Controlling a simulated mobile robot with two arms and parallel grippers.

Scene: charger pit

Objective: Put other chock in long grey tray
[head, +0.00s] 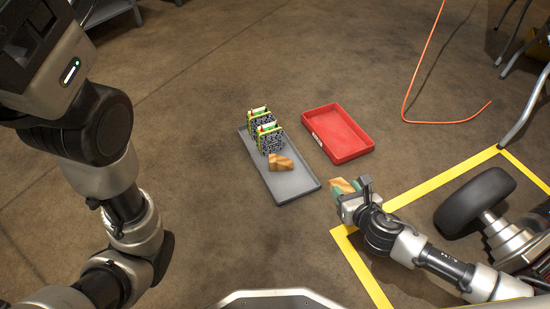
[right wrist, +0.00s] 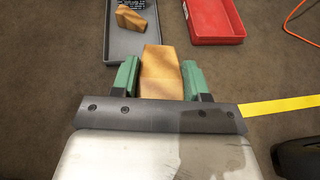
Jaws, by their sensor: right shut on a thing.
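The long grey tray (head: 296,188) lies on the floor near the middle of the head view. One wooden chock (head: 283,163) rests in it, beside two dark patterned boxes with yellow-green edges. My right gripper (head: 343,190) is shut on another wooden chock, just right of the tray's near end. In the right wrist view, the held chock (right wrist: 160,70) sits between the green finger pads, and the tray (right wrist: 119,45) with its chock (right wrist: 131,19) lies beyond to the left. My left arm comes in at the left of the head view; its gripper is not visible.
An empty red tray (head: 340,135) lies right of the grey tray; it also shows in the right wrist view (right wrist: 215,38). Yellow floor tape (head: 440,189) and a black wheel (head: 475,200) are at the right. An orange cable (head: 410,95) lies behind. Floor left of the grey tray is clear.

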